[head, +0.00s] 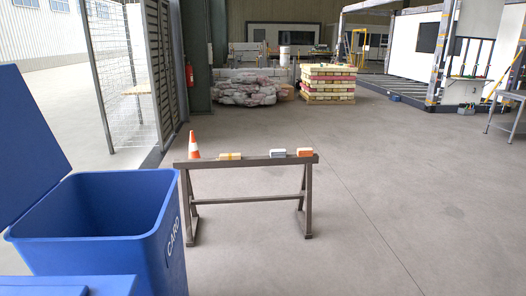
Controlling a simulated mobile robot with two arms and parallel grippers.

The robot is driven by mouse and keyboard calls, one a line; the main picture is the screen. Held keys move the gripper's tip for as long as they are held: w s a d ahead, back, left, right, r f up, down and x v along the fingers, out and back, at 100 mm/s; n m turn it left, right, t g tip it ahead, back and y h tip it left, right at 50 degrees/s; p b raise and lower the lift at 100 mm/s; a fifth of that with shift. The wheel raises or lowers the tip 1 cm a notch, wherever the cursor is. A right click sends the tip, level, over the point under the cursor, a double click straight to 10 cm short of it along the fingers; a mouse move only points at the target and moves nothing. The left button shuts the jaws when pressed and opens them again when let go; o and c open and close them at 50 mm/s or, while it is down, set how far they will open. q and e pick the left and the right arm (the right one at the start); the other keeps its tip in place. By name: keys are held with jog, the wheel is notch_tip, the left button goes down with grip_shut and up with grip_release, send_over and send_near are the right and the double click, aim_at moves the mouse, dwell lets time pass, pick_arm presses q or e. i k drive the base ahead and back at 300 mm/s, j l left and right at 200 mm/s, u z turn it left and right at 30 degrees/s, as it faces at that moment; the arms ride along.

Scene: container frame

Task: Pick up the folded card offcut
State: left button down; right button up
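A narrow brown trestle (248,162) stands on the floor ahead. On its top bar lies a small flat tan piece with a yellowish part (230,156), which looks like the folded card offcut, though it is too small to tell for sure. To the right on the same bar are a grey-white block (277,153) and an orange and white block (305,152). An orange and white cone (194,146) stands at the bar's left end. Neither of my grippers shows in the head view.
An open blue bin marked CARD (172,234) stands at the near left, its lid tilted up. Another blue lid or bin top (110,286) is at the bottom left. The floor right of the trestle is clear.

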aim_at(222, 156)
jog(key=i+l, duration=0.35)
jog(key=i, duration=0.2)
jog(key=i+l+u, duration=0.1)
jog(key=i+l, duration=0.25)
jog(key=i, duration=0.25)
jog(key=i+u, duration=0.15)
jog(key=i, duration=0.5)
jog(key=i+u, duration=0.15)
jog(key=i, duration=0.45)
jog(key=i+l+u, duration=0.15)
jog(key=i, duration=0.5)
